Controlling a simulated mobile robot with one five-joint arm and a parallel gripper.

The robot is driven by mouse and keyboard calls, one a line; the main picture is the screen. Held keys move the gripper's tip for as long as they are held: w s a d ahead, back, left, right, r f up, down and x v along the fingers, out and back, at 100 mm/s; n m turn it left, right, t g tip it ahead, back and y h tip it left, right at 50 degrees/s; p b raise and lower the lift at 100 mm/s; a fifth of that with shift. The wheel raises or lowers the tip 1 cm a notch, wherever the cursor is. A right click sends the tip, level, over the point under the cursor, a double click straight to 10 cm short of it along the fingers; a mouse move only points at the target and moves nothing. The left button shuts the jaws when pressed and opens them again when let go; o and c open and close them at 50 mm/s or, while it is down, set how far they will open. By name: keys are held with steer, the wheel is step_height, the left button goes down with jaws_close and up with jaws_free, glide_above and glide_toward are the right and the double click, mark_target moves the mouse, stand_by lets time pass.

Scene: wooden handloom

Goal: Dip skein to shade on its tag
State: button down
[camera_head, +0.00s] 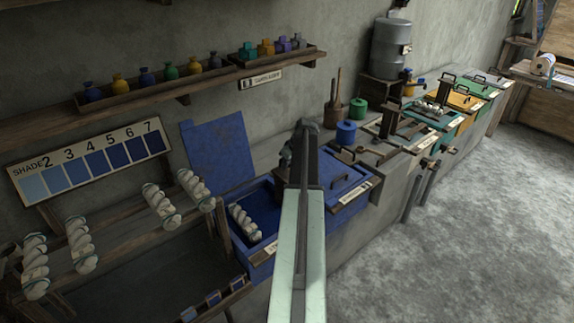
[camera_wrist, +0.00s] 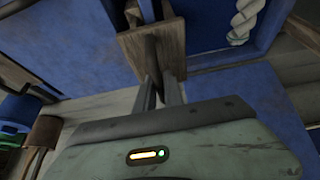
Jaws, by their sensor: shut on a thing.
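An off-white twisted skein (camera_head: 245,222) lies in the open compartment of the blue vat (camera_head: 262,258); part of it shows at the upper right of the wrist view (camera_wrist: 246,20). I cannot read a tag on it. My gripper (camera_wrist: 160,95) is shut on a thin dark handle (camera_wrist: 152,55) in front of a brown wooden block, beside the compartment. In the head view my arm hides the fingertips. A shade chart (camera_head: 88,161), light to dark blue, stands at the left. Several more off-white skeins (camera_head: 80,245) with teal ties hang on the wooden rack (camera_head: 122,212).
A blue panel (camera_head: 217,150) leans on the wall behind the vat. A blue lid (camera_head: 342,172) covers the compartment right of my arm. A shelf (camera_head: 150,90) of coloured bottles runs above. Green and yellow vats (camera_head: 457,99) continue right. The floor at right is clear.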

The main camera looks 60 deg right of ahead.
step_height(320, 180, down, 11)
steer(key=b, duration=1)
steer(key=shift+s+a+r, duration=0.1)
steer(key=shift+r, duration=0.05)
stand_by(2.4)
stand_by(0.8)
step_height(320, 180, up, 19)
steer(key=p, duration=1.8)
steer(key=shift+f+p, duration=0.2)
steer(key=shift+p, duration=0.2)
steer(key=shift+w+f, duration=0.15)
steer(key=shift+w, duration=0.05)
steer(key=shift+c, duration=1)
jaws_free()
steer(key=shift+s, duration=0.1)
